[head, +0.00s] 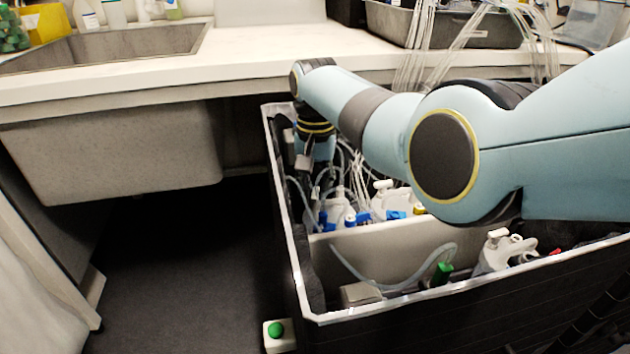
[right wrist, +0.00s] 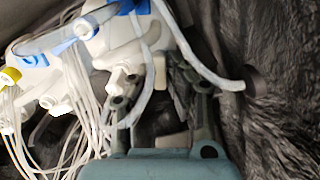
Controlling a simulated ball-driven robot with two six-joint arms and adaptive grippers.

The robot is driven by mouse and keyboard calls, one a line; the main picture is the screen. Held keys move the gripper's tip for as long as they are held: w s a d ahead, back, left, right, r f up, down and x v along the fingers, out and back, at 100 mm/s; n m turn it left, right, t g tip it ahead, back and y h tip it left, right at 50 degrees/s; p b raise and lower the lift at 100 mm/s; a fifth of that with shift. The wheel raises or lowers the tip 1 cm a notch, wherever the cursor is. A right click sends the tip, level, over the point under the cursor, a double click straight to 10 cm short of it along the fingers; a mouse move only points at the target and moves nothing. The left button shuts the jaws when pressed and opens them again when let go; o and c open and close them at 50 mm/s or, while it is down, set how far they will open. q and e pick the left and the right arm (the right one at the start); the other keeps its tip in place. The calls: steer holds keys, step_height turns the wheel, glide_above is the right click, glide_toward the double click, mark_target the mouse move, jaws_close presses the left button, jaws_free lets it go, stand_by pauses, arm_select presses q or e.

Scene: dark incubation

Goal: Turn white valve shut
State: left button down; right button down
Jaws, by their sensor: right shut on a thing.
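My right gripper (head: 325,185) reaches down into the left end of a dark-lined crate in the head view. In the right wrist view its two fingers (right wrist: 158,85) come up from the bottom edge, shut on a small pale part between them. This looks like the white valve (right wrist: 160,68), mostly hidden by the fingers and shadow. White fittings (right wrist: 122,72) and a clear tube (right wrist: 185,50) lie close beside and above the fingers. Whether the valve is turned cannot be seen. My left gripper is not in view.
The crate (head: 296,262) has a pale rim and a white divider (head: 385,250). White bottles with blue clips (head: 355,215) and many thin tubes crowd the gripper. A counter (head: 265,60) with a sink overhangs behind. A green button (head: 276,330) stands outside; dark floor is clear at left.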

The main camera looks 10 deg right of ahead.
mark_target(316, 190)
steer(key=c, duration=1.3)
jaws_free()
steer(key=shift+c, duration=0.2)
step_height(316, 190, up, 12)
